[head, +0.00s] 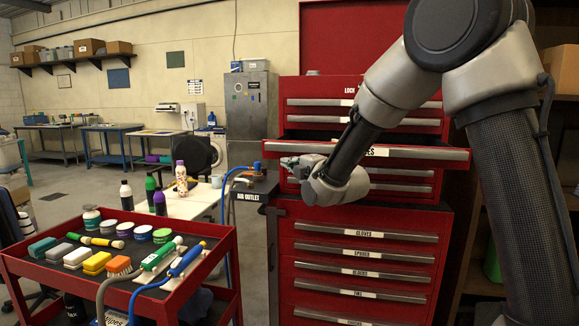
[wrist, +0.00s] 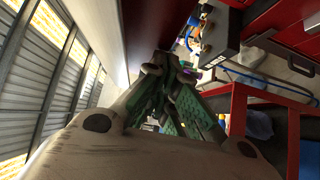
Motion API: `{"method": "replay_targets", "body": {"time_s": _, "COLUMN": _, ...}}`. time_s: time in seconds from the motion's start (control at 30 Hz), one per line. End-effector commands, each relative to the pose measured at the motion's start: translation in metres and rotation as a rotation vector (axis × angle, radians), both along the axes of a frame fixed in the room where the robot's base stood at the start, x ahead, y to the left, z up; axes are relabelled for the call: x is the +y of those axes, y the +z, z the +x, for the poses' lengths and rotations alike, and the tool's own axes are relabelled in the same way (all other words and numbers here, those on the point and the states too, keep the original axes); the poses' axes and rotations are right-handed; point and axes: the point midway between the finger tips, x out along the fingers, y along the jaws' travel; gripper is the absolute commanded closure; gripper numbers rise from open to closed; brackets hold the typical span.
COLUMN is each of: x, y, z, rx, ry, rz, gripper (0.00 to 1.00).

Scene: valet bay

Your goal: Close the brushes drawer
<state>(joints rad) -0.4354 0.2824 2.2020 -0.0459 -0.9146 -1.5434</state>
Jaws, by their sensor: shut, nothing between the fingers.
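The red tool chest (head: 460,200) stands in the centre of the head view. One upper drawer (head: 420,153) is pulled out, its front standing proud of the others. In the wrist view my closed fingers (wrist: 172,68) point toward a dark red surface (wrist: 150,25).
A red cart (head: 215,240) with brushes, sponges and tubs stands at the front left. The lower drawers (head: 365,253) look shut.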

Motion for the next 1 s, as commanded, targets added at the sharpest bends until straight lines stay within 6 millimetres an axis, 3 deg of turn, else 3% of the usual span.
{"method": "replay_targets", "body": {"time_s": 0.6, "x": -0.052, "y": -0.002, "z": 0.157, "rx": 0.001, "ry": -0.003, "rz": 0.0, "gripper": 1.0}}
{"method": "replay_targets", "body": {"time_s": 0.8, "x": -0.064, "y": -0.001, "z": 0.195, "rx": 0.001, "ry": -0.002, "rz": 0.0, "gripper": 1.0}}
{"method": "replay_targets", "body": {"time_s": 1.0, "x": -0.071, "y": -0.001, "z": 0.218, "rx": 0.001, "ry": -0.002, "rz": 0.0, "gripper": 1.0}}
